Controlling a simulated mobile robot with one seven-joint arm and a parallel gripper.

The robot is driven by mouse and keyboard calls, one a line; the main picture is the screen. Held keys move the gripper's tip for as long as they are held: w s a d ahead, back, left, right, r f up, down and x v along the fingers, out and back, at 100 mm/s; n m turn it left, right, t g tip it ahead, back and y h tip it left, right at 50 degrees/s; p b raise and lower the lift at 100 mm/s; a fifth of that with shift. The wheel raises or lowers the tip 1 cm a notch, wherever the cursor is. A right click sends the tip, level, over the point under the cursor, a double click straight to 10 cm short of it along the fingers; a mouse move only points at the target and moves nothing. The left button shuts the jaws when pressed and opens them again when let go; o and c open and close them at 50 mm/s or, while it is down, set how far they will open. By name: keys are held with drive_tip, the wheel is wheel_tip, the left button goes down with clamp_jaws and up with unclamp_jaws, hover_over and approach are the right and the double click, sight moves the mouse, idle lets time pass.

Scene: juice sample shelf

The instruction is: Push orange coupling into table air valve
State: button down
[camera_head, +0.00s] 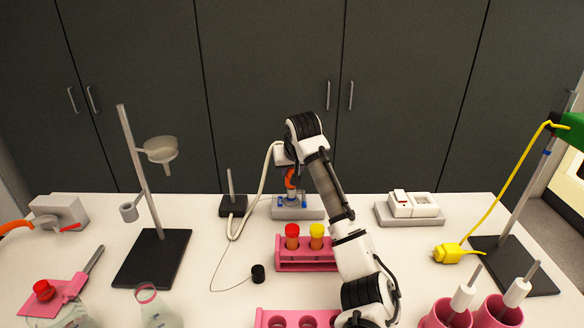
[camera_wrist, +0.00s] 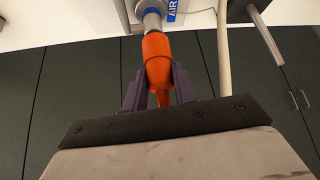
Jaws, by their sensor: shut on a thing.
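The orange coupling (camera_wrist: 157,62) is between the two dark fingers of my gripper (camera_wrist: 160,88) in the wrist view. The gripper is shut on it. In the head view the coupling (camera_head: 291,180) hangs below my gripper, above the table air valve (camera_head: 298,207). The valve is a grey block with a metal stem and a blue AIR label. In the wrist view the coupling's front end lines up with and meets the valve's metal stem (camera_wrist: 152,19). I cannot tell how deep the stem sits inside it.
A beige hose (camera_head: 257,190) loops down left of the valve, by a small black stand (camera_head: 233,206). A pink rack (camera_head: 290,267) with red and yellow capped tubes stands in front. A white device (camera_head: 413,206) sits to the right. Dark cabinets are behind the table.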

drive_tip(key=shift+s+f, duration=0.15)
drive_tip(key=shift+f, duration=0.45)
drive_tip(key=shift+a+f, duration=0.1)
idle(0.8)
drive_tip(key=c, duration=1)
unclamp_jaws()
drive_tip(key=shift+c, duration=0.2)
